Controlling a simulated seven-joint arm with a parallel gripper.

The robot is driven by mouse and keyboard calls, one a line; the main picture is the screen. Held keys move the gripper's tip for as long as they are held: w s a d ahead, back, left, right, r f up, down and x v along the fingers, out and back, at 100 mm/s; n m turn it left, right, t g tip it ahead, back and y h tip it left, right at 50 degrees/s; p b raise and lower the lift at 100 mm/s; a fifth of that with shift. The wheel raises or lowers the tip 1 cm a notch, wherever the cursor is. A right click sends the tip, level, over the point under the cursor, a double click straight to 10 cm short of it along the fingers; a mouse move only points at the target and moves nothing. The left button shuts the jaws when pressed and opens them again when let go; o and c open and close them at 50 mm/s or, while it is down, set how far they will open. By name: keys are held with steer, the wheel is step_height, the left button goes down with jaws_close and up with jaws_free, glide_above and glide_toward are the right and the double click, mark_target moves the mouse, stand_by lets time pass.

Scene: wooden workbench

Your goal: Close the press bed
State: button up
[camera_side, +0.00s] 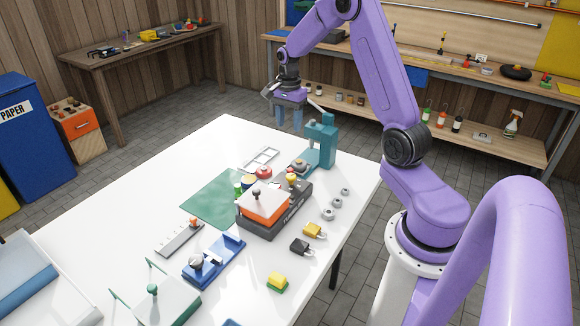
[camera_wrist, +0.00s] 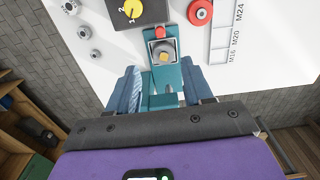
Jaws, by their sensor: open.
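A teal press (camera_side: 321,143) stands upright near the far right corner of the white table. Its low bed (camera_side: 300,172) reaches out to the left of the column, with a grey piece (camera_side: 301,165) on it. In the wrist view the teal press (camera_wrist: 171,82) is below me, with a grey square part bearing a yellow-orange piece (camera_wrist: 163,54) and a red tip (camera_wrist: 159,31). My gripper (camera_side: 290,128) is open and empty, above and beyond the press. Its two blue fingers also show in the wrist view (camera_wrist: 160,90), one on each side of the press. I cannot tell how far out the bed is.
A red knob (camera_side: 264,172) and a white labelled tray (camera_side: 261,158) are beside the press. A grey box with an orange top (camera_side: 264,206) stands nearer the camera. A green mat (camera_side: 215,195) lies left.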

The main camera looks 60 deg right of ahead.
glide_toward(290, 169)
step_height(290, 169, down, 8)
steer(key=shift+a+f, duration=0.1)
steer(key=shift+f, duration=0.15)
stand_by(0.4)
